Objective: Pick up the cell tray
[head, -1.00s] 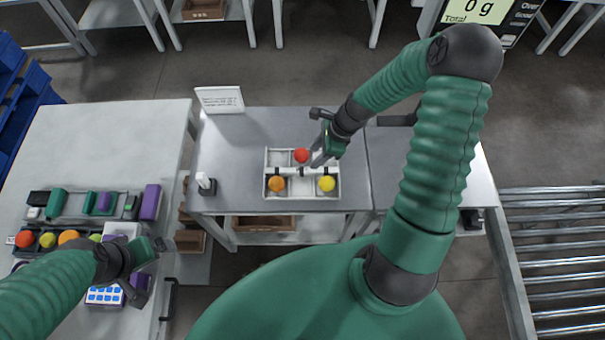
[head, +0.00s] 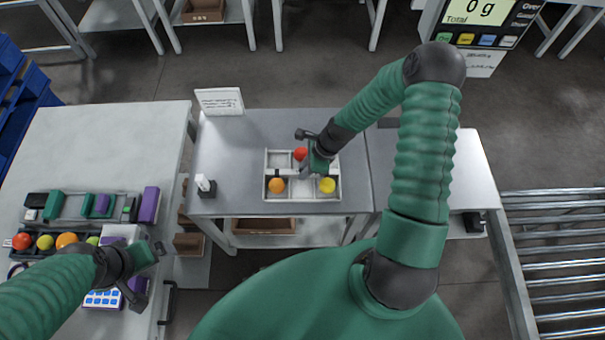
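The cell tray (head: 339,190) is a pale divided tray on the grey table in the middle of the head view. It holds a red tomato (head: 300,154) at the back, an orange one (head: 277,185) front left and a yellow one (head: 327,185) front right. A divider with dark marks crosses its middle. My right gripper (head: 307,171) is over the tray at this divider and hides part of it. Whether its fingers touch or grip the divider cannot be seen. My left gripper (head: 160,248) is over the left bench, away from the tray; its finger opening is unclear.
A sign (head: 219,101) stands behind the tray and a small white-topped device (head: 205,186) left of it. The left bench (head: 110,140) carries tomatoes and boxes near its front. A scale display (head: 480,20) is at the back right, a roller conveyor (head: 555,260) at right.

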